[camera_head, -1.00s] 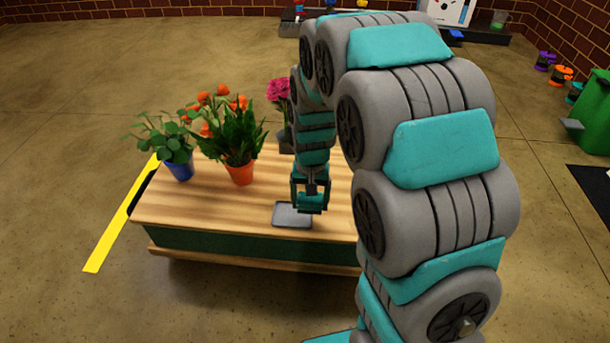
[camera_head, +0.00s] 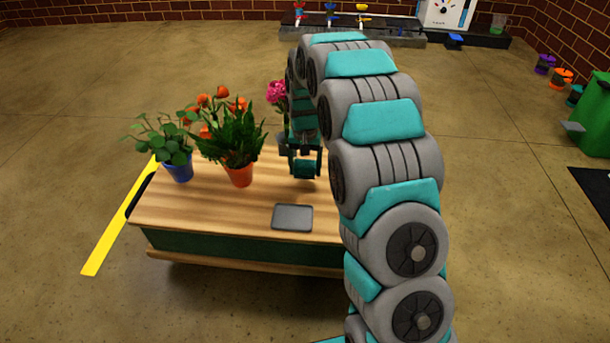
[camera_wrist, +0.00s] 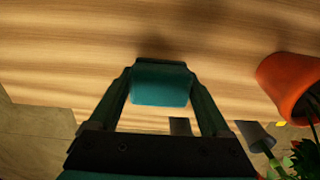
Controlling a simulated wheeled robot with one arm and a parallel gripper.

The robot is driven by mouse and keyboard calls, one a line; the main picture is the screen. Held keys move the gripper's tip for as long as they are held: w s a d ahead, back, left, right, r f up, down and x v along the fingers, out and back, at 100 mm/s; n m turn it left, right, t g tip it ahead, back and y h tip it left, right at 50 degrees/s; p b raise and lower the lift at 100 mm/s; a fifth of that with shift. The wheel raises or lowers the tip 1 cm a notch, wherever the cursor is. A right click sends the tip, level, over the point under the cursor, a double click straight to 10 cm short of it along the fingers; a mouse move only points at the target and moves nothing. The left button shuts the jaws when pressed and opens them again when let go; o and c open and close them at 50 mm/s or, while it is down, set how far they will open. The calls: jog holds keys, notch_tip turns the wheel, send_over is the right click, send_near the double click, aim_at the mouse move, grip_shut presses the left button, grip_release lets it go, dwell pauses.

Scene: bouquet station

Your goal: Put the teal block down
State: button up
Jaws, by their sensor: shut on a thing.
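My gripper (camera_head: 305,164) is shut on the teal block (camera_wrist: 161,86), which sits between its two fingers in the wrist view. The block also shows in the head view (camera_head: 306,170), small and partly covered by the fingers. It is over the wooden table (camera_head: 220,207), behind the grey tray (camera_head: 293,217). A dark shadow lies on the wood near it in the wrist view. I cannot tell how high it is above the wood. The grey tray is bare.
An orange pot (camera_head: 240,175) with a leafy plant stands left of my gripper, and a blue pot (camera_head: 179,171) farther left. Pink flowers (camera_head: 277,92) rise close behind my gripper. Bare wood lies between the orange pot and my gripper, and around the tray.

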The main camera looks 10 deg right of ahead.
aim_at(305, 176)
jog(key=shift+f, duration=1.5)
jog(key=shift+f, duration=0.15)
jog(key=o, duration=1.3)
jog(key=shift+c, duration=0.2)
